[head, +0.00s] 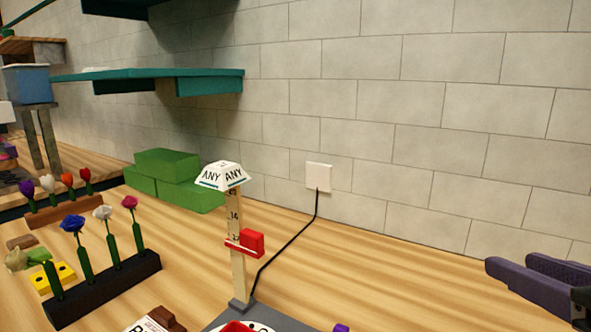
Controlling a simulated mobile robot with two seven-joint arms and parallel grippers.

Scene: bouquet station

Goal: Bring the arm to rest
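My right gripper (514,265) comes in at the lower right edge, with two purple fingers pointing left. A gap shows between the fingers and nothing is seen in it, so it is open and empty. It is held in front of the wall and table, well to the right of the measuring post. The rest of the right arm is cut off by the frame. My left gripper is not in view.
A measuring post (234,215) with a red slider (251,241) stands on a grey base. A black rack (120,288) holds flowers at left. Green blocks (178,178) sit by the wall; a teal shelf (210,82) hangs above. The table right of the post is clear.

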